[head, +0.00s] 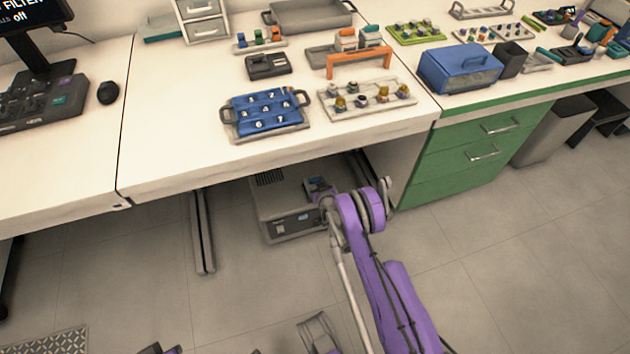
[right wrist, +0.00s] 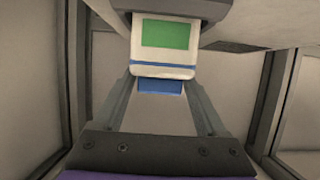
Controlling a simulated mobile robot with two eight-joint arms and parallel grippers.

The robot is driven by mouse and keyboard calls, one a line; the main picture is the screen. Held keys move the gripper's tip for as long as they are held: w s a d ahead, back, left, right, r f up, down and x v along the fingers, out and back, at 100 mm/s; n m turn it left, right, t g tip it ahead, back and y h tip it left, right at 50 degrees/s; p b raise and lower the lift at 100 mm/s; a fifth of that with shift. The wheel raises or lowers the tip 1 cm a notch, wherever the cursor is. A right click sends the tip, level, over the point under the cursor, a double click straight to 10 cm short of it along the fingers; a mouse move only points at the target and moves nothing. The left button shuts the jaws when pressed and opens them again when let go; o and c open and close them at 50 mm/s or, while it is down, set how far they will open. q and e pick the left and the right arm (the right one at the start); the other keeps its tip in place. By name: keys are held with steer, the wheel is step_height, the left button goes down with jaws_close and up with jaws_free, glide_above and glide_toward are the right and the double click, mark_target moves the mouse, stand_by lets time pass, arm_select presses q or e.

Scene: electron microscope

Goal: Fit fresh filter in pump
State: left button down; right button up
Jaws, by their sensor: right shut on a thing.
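The pump (head: 285,215) is a grey box with a vented top and a small front panel, standing on the floor under the bench. My right gripper (head: 320,190) reaches in under the bench at the pump's top right; its fingertips are hard to make out there. In the right wrist view my right gripper (right wrist: 163,72) is shut on a white filter cartridge (right wrist: 164,54) with a green label and a blue part at its near end. The cartridge's far end is hidden against a grey surface, so I cannot tell whether it is seated. My left gripper does not show clearly.
The bench top (head: 180,130) lies above the pump, with a blue numbered tray (head: 265,112) and a sample tray (head: 350,112) near its edge. A bench leg (head: 202,235) stands left of the pump. Green drawers (head: 470,160) stand to the right. The floor in front is mostly clear.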

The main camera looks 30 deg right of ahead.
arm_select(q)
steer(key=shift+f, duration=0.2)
arm_select(e)
steer(key=shift+f, duration=0.2)
steer(key=o, duration=1.4)
steer(key=shift+s, duration=0.1)
